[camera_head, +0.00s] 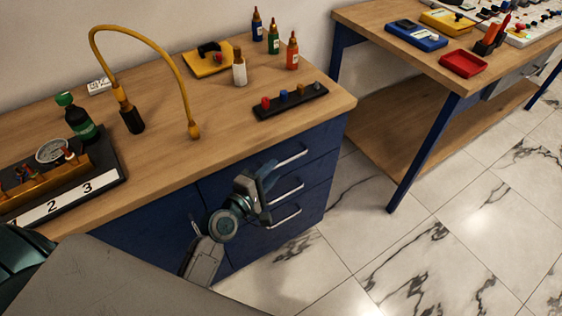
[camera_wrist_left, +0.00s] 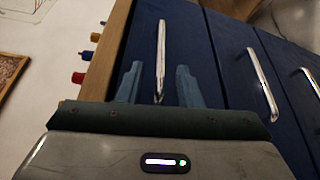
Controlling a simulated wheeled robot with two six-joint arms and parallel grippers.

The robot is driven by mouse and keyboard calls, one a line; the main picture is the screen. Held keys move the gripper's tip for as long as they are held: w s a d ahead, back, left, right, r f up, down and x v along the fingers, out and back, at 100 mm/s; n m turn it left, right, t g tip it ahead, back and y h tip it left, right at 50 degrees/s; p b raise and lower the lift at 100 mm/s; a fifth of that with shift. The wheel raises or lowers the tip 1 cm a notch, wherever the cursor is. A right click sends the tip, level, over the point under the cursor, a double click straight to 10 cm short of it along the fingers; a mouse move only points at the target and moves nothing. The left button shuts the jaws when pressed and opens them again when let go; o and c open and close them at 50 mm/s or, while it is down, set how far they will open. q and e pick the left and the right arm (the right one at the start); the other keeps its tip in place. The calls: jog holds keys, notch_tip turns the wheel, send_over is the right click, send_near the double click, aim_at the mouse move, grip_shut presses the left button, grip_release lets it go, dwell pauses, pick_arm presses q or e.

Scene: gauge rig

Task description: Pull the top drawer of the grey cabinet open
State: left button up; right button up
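The cabinet under the near bench is dark blue, not grey, with three stacked drawers that look shut. The top drawer (camera_head: 262,160) has a silver bar handle (camera_head: 291,157); the handle also shows in the left wrist view (camera_wrist_left: 161,50). My left gripper (camera_head: 268,176) is in front of the drawer fronts, by the left end of the top handle. In the left wrist view its two fingers (camera_wrist_left: 159,80) are apart, with the top handle's near end between them in the picture. Whether they touch it I cannot tell. My right gripper is not in view.
Two lower handles (camera_head: 287,190) (camera_head: 285,216) sit below. The wooden benchtop (camera_head: 200,155) overhangs the drawers and carries bottles (camera_head: 292,50), a black strip with coloured knobs (camera_head: 290,100) and a gauge rig (camera_head: 60,180). Marble floor (camera_head: 400,255) to the right is clear.

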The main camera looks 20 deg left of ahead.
aim_at(281, 163)
pick_arm(q)
jog(key=x, duration=0.5)
jog(key=shift+s, duration=0.1)
grip_shut()
